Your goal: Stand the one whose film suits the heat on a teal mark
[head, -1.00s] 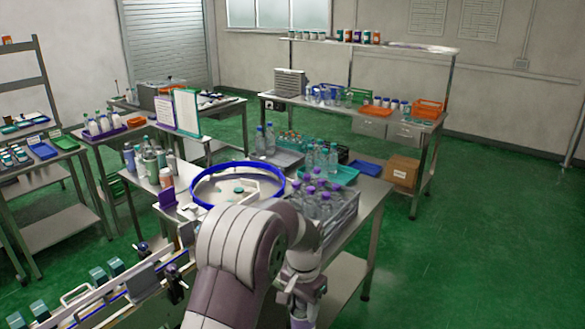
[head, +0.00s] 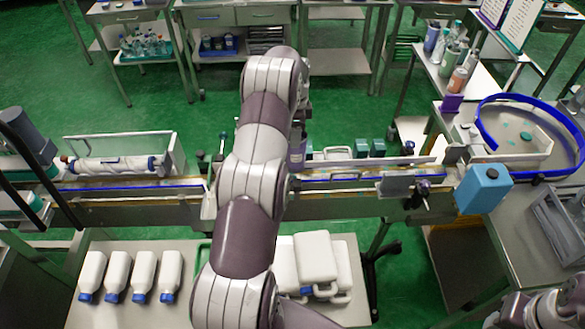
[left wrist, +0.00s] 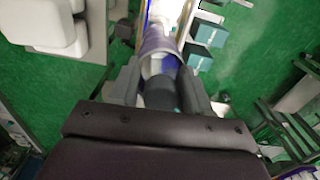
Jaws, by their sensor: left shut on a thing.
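My left gripper (left wrist: 160,88) is shut on an upright-looking container with a purple-grey translucent film or band (left wrist: 160,50) and a dark end (left wrist: 160,94). In the head view the held container (head: 297,154) shows beside my arm, over the conveyor line, and my arm hides the fingers. I cannot tell whether it touches the surface below. Teal blocks (head: 369,147) stand just behind the line; they also show in the left wrist view (left wrist: 200,42).
White bottles with blue caps (head: 143,272) and larger white jugs (head: 315,258) lie on the front table. A white roll (head: 115,165) lies at the left.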

